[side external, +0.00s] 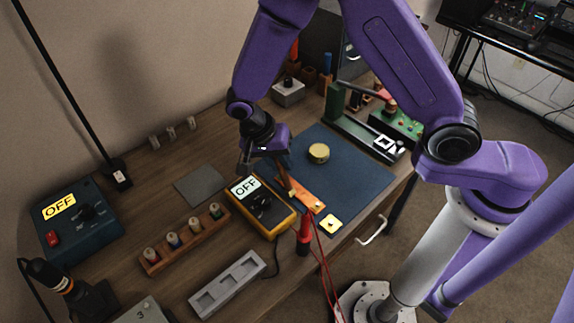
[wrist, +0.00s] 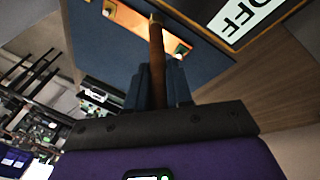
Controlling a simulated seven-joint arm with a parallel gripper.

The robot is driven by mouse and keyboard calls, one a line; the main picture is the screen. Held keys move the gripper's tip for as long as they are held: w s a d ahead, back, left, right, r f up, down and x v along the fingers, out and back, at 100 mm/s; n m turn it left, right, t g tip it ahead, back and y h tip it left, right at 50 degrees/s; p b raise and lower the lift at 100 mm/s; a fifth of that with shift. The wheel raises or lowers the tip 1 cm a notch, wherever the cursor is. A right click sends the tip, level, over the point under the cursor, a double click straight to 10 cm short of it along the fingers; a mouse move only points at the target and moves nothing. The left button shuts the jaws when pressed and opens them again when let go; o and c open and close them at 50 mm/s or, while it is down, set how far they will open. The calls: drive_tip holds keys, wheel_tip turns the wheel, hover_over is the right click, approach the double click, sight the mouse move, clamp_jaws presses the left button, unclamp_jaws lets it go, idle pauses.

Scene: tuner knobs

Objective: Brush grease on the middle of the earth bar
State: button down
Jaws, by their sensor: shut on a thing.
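The earth bar (side external: 309,194) is a flat copper-orange strip on the blue mat (side external: 352,172), beside the yellow multimeter (side external: 263,208). In the wrist view the bar (wrist: 178,46) shows partly behind the brush, with pale spots near its ends. My gripper (side external: 283,172) is over the bar's far-left part in the side view. It is shut on the brown handle of a slim brush (wrist: 157,50), which points down toward the bar. I cannot tell whether the brush tip touches the bar. No grease can be made out on the bar.
A red probe (side external: 304,232) with red cables stands near the bar's front end. A rack of knobs (side external: 185,240) and a grey tray (side external: 228,284) are to the left.

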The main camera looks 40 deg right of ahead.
wheel_tip(320, 180, up, 8)
drive_tip(key=w, duration=0.2)
idle(0.7)
idle(0.6)
drive_tip(key=shift+w+d+f, duration=0.2)
drive_tip(key=shift+d+f, duration=0.2)
drive_tip(key=shift+f, duration=0.9)
drive_tip(key=shift+w+d+f, duration=0.15)
drive_tip(key=shift+d+f, duration=0.2)
drive_tip(key=shift+f, duration=0.95)
drive_tip(key=shift+w+d+f, duration=0.2)
drive_tip(key=shift+d+f, duration=0.2)
drive_tip(key=shift+f, duration=0.9)
drive_tip(key=shift+s, duration=3.8)
drive_tip(key=shift+w, duration=3.8)
wheel_tip(320, 180, up, 8)
